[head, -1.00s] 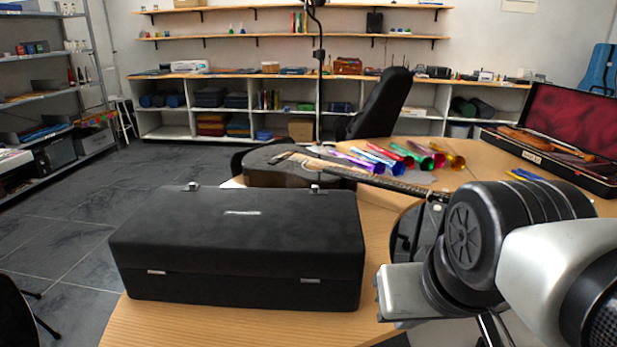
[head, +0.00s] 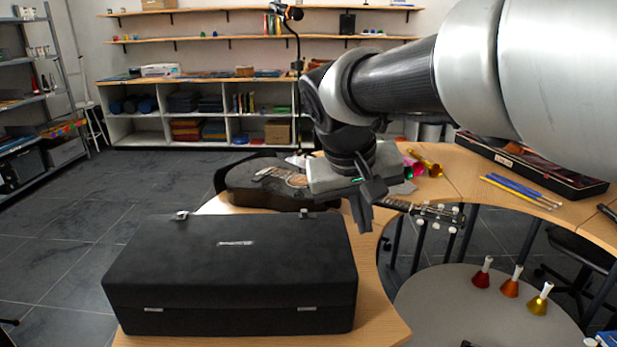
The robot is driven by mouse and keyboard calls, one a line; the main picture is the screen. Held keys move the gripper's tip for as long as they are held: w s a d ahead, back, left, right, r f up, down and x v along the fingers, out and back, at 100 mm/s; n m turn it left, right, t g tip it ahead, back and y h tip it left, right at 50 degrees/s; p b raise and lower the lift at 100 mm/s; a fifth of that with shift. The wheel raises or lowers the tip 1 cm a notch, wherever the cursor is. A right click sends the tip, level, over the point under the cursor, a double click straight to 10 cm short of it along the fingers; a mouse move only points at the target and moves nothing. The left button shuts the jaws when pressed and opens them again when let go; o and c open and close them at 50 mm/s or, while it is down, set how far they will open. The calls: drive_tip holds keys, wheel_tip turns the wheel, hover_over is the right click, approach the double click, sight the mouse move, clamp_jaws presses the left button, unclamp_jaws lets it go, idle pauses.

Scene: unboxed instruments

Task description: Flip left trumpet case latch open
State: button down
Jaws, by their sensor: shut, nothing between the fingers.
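The black trumpet case (head: 232,262) lies closed on the wooden table. Two small silver latches sit low on its front face, the left latch (head: 153,309) and the right latch (head: 306,308); both look flat against the case. Two more small metal fittings, a left one (head: 181,215) and a right one (head: 304,213), show at the case's back top edge. My gripper (head: 362,222) is shut and empty, pointing down by the case's back right corner in the picture, apart from the left front latch.
A dark guitar (head: 262,187) lies behind the case, its neck reaching right. Coloured trumpets (head: 425,163) lie behind my gripper. An open instrument case (head: 540,168) is at the right. The table (head: 368,325) right of the case is bare.

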sight(304, 213)
drive_tip(key=w+a+r+h+p, duration=0.15)
drive_tip(key=w+a+p, duration=0.25)
drive_tip(key=w+a, duration=0.5)
drive_tip(key=w+a+f+p, duration=0.3)
drive_tip(key=w+a+p, duration=0.1)
drive_tip(key=a, duration=0.3)
drive_tip(key=w+a+f+m+h+p, duration=0.1)
drive_tip(key=w+a+f+p, duration=0.2)
drive_tip(key=w+a, duration=0.3)
drive_tip(key=shift+w+a+f+t+p, duration=0.25)
drive_tip(key=shift+w+a+t+p, duration=0.15)
drive_tip(key=shift+w, duration=0.4)
drive_tip(key=x, duration=0.9)
drive_tip(key=shift+d+f, duration=0.15)
drive_tip(key=shift+d, duration=0.05)
drive_tip(key=d, duration=0.1)
drive_tip(key=d+p, duration=0.1)
drive_tip(key=d, duration=0.1)
drive_tip(key=shift+w+d+f, duration=0.2)
drive_tip(key=shift+d, duration=0.45)
